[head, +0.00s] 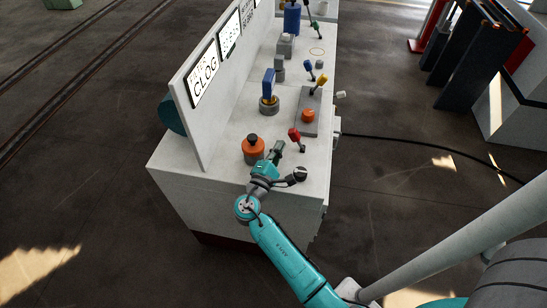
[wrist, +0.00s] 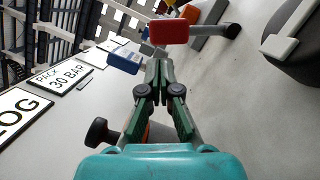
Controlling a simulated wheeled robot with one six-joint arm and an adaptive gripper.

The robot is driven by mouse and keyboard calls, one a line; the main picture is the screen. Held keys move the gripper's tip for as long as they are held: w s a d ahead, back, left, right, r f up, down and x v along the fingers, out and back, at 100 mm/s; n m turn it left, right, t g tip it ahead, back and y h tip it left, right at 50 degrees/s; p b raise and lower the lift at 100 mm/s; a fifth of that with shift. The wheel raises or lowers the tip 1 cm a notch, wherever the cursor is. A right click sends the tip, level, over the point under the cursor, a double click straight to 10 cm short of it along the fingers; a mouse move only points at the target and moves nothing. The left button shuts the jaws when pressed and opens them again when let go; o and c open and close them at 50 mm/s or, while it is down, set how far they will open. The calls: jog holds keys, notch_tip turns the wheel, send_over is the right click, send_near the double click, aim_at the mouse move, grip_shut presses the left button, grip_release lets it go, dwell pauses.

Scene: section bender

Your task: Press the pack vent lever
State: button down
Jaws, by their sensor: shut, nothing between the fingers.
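A lever with a red grip (head: 294,134) stands on the white bench top, just beyond my gripper (head: 277,148). In the wrist view its red grip (wrist: 168,30) is ahead of the fingertips, with its grey arm running right to a dark pivot. My gripper (wrist: 158,68) is shut and empty, with a visible gap to the red grip. Other levers have a yellow grip (head: 320,81), a blue grip (head: 309,66) and a green grip (head: 316,27) farther along the bench. I cannot read a label that shows which one is the pack vent lever.
An orange fitting with a black knob (head: 252,148) stands close left of my gripper. Beyond are a blue-handled valve (head: 268,90) and an orange button (head: 308,116). A white panel with signs (head: 205,75) walls the bench's left side; one sign reads PACK 30 BAR (wrist: 61,75).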

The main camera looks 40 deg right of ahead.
aim_at(290, 135)
jog(key=shift+x, duration=1.15)
jog(key=shift+s+d+r+m+g, duration=0.2)
jog(key=shift+r+m+g, duration=0.1)
jog(key=shift+m, duration=0.3)
jog(key=shift+s+d+r+m, duration=0.4)
jog(key=shift+s+r+m, duration=0.2)
jog(key=shift+m, duration=0.5)
jog(key=m, duration=0.1)
jog(key=s+d+r+m+y, duration=0.1)
jog(key=shift+s+d+m+g, duration=0.1)
jog(key=shift+s+m+g, duration=0.1)
jog(key=shift+m+g, duration=0.15)
jog(key=s+m, duration=0.1)
jog(key=s+d+m, duration=0.1)
jog(key=m, duration=0.1)
jog(key=shift+d+r+y, duration=0.2)
jog(key=shift+d+y, duration=0.05)
jog(key=shift+y, duration=0.05)
jog(key=shift+s+d+m+y, duration=0.2)
jog(key=shift+s+d+m, duration=0.15)
jog(key=shift+m, duration=0.25)
jog(key=shift+s+d+m+y, duration=0.25)
jog(key=shift+s+m, duration=0.15)
jog(key=shift+m, duration=0.15)
jog(key=shift+f, duration=0.1)
jog(key=v, duration=1.2)
